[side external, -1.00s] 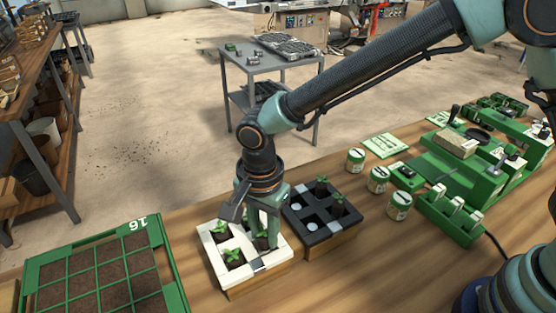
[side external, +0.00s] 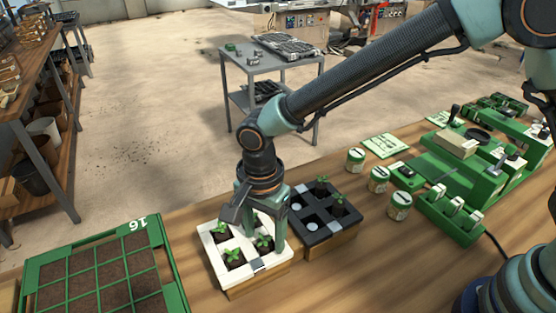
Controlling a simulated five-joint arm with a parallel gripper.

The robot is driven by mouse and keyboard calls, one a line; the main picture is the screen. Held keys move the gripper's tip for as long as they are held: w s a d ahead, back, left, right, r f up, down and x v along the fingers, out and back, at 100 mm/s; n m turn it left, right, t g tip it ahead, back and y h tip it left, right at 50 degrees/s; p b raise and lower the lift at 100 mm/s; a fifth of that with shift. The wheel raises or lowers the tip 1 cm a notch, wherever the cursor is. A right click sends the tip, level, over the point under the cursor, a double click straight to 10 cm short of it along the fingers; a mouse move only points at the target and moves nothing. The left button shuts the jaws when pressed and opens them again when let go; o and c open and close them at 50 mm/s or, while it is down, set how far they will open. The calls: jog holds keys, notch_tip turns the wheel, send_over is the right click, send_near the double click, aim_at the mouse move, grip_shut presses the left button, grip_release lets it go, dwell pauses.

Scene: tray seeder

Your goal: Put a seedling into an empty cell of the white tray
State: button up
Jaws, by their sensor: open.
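The white tray (side external: 211,256) stands on the wooden bench, left of the black tray (side external: 310,240). In the white tray, one seedling (side external: 222,229) sits at the back left, another seedling (side external: 234,257) at the front left, and a third seedling (side external: 264,243) at the front right. Leaves also show behind my gripper at the back right, but that cell is partly hidden. My gripper (side external: 254,231) is open over the white tray, its right finger reaching down beside the front-right seedling. In the black tray, seedlings (side external: 322,186) (side external: 339,204) stand in the right-hand cells.
A green tray (side external: 175,270) marked 16, with soil-filled cells, lies at the left. Bare bench lies in front of the trays.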

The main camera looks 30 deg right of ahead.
notch_tip(320, 180, up, 12)
dwell(0.4)
dwell(0.3)
jog(key=s+d+r+n+t, duration=0.1)
jog(key=d+n, duration=0.3)
jog(key=d, duration=0.5)
jog(key=s+d+r+n+t, duration=0.2)
jog(key=d+r+n, duration=0.1)
jog(key=d, duration=0.7)
jog(key=s+d+r+n+t, duration=0.1)
jog(key=d+n, duration=0.4)
jog(key=d, duration=0.5)
jog(key=shift+s+r+t, duration=0.4)
jog(key=shift+s+t, duration=0.3)
jog(key=shift+t, duration=0.1)
